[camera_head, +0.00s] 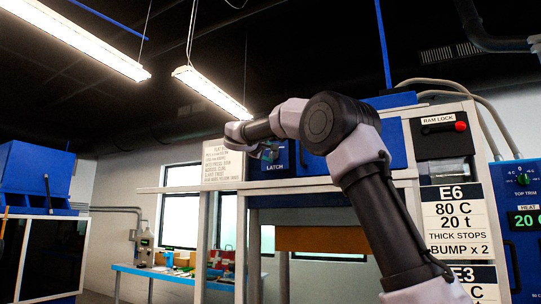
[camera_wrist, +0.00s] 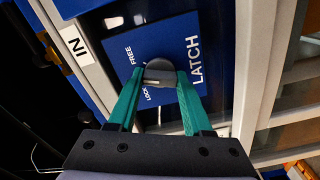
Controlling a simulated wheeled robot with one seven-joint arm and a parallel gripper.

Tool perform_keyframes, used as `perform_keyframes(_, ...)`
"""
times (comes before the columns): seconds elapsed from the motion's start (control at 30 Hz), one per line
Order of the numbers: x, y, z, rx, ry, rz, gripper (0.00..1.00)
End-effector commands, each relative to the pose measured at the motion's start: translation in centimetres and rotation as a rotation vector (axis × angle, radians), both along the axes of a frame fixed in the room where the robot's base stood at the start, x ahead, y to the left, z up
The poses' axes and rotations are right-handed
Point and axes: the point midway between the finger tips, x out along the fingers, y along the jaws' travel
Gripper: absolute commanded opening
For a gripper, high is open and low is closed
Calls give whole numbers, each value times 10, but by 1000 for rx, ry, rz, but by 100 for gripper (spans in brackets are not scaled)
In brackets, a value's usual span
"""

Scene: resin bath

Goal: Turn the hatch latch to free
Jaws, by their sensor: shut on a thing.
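The hatch latch is a round grey knob (camera_wrist: 160,68) on a blue plate (camera_wrist: 200,42) marked LATCH, with FREE and LOCK printed along one side. A small pale bar shows on the knob's side facing the words; I cannot tell exactly which word it lines up with. My gripper (camera_wrist: 160,78) has its teal fingers on either side of the knob and is shut on it. In the head view my gripper (camera_head: 266,150) is at the blue LATCH panel (camera_head: 283,168), and my arm hides the knob.
A pale frame post (camera_wrist: 70,45) with an IN label stands beside the plate. A control box (camera_head: 440,148) marked RAM LOCK and an E6 sign (camera_head: 455,222) are to the right of my arm. A blue workbench (camera_head: 160,272) with small items stands behind at left.

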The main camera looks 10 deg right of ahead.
Motion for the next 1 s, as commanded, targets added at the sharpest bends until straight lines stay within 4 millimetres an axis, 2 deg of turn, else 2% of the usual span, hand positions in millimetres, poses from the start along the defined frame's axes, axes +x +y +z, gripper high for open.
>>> perform_keyframes(0.5, 0, 0, -2, 291, -206, -2, 0)
perform_keyframes(1.0, 0, 0, -2, 353, -250, -2, 0)
